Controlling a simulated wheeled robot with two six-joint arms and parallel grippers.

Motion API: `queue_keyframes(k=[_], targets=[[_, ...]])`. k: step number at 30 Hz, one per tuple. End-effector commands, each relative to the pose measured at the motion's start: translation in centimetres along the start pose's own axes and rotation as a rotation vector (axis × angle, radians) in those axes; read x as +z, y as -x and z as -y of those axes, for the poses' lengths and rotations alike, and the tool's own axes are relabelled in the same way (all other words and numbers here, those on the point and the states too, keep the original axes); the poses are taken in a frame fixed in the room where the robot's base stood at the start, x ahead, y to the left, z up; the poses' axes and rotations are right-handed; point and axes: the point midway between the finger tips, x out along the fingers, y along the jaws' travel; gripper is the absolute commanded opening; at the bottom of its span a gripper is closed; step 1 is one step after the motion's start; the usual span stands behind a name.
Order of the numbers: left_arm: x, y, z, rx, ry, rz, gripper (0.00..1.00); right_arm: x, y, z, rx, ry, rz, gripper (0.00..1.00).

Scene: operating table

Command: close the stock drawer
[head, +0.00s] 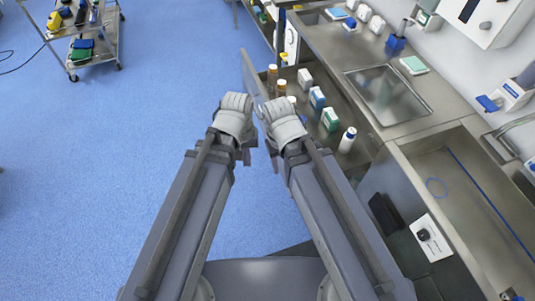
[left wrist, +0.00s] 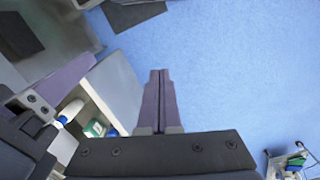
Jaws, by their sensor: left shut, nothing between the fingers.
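The stock drawer (head: 253,76) stands pulled out from the steel counter, its front panel facing the open floor on the left. Bottles and small boxes (head: 318,99) stand upright in it. In the left wrist view the drawer's pale front panel (left wrist: 118,84) shows left of my fingers. My left gripper (head: 246,154) is shut and empty, on the floor side of the drawer's near end; its fingers (left wrist: 161,72) show together in the wrist view. My right gripper (head: 273,154) is beside it, at the near end of the drawer front. Contact with the panel is unclear.
A wheeled cart (head: 95,45) with coloured items stands at the far left. The blue floor (head: 110,150) left of my arms is clear.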

Motion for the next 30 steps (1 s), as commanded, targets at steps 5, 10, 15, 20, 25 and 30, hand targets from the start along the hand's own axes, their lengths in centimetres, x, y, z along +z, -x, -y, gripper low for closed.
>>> queue_keyframes(k=[5, 10, 15, 20, 25, 30], targets=[[-2.9, -5.3, -0.2, 0.145, 0.342, 0.018, 0.00, -0.3, -5.7, 0.5, 0.000, -0.001, 0.000, 0.52], [-6.6, -9.7, 0.1, 0.329, 0.776, 0.085, 0.00, -0.7, -11.3, 1.1, 0.000, -0.001, 0.000, 0.52], [-10.5, -13.0, 1.1, 0.518, 1.222, 0.214, 0.00, -1.0, -16.5, 1.6, 0.000, -0.001, 0.000, 0.52], [-13.4, -14.5, 2.3, 0.651, 1.535, 0.350, 0.00, -1.2, -19.9, 1.9, 0.000, -0.001, 0.000, 0.52], [-15.0, -14.8, 3.3, 0.726, 1.710, 0.451, 0.00, -1.3, -21.4, 2.0, 0.000, -0.001, 0.000, 0.52], [-15.3, -14.5, 3.4, 0.744, 1.757, 0.482, 0.00, -1.3, -21.5, 2.0, 0.000, -0.001, 0.000, 0.52]])
